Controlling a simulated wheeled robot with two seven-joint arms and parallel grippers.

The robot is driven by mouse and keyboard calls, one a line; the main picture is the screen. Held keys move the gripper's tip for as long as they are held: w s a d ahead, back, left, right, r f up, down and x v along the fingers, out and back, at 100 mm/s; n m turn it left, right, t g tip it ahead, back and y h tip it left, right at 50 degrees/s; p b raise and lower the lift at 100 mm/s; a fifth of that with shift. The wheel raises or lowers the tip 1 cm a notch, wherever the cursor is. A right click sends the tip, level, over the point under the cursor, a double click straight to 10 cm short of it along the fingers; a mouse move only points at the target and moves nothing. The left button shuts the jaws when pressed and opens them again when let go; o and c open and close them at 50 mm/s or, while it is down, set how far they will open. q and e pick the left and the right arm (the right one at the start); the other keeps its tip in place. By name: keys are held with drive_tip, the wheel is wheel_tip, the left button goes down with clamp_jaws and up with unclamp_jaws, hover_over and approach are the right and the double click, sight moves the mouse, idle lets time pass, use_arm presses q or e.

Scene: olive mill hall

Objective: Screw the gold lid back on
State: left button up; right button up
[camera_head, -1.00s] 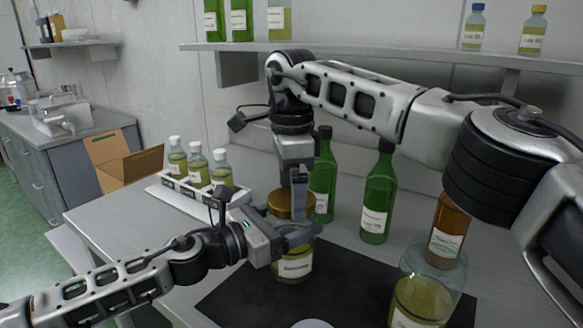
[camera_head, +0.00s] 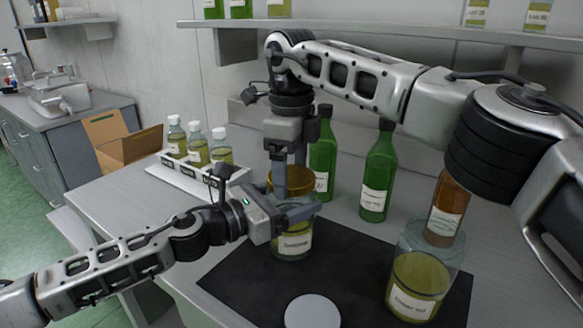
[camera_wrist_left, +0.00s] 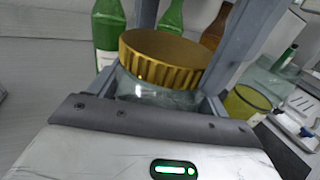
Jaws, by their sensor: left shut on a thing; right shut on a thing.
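The gold lid (camera_head: 291,184) sits at the mouth of a glass jar (camera_head: 293,245) with a pale label and yellow-green contents, on the dark mat. In the left wrist view the ribbed lid (camera_wrist_left: 160,58) is above the clear jar glass (camera_wrist_left: 150,92); whether its thread is engaged is hidden. My right gripper (camera_head: 291,186) points down from above and is shut on the lid, one finger on each side. My left gripper (camera_head: 294,212) reaches in from the left and is shut on the jar just below the lid.
Two green bottles (camera_head: 377,180) stand close behind. A wide jar (camera_head: 418,282) and a brown bottle (camera_head: 446,208) are at the right. A white disc (camera_head: 312,312) lies in front. A rack (camera_head: 190,168) of small bottles is at left. The mat's (camera_head: 350,270) middle is clear.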

drive_tip(key=m, duration=0.8)
drive_tip(key=shift+m, duration=0.4)
drive_tip(key=o, duration=1.1)
drive_tip(key=shift+r, duration=2.25)
drive_tip(key=shift+c, duration=0.6)
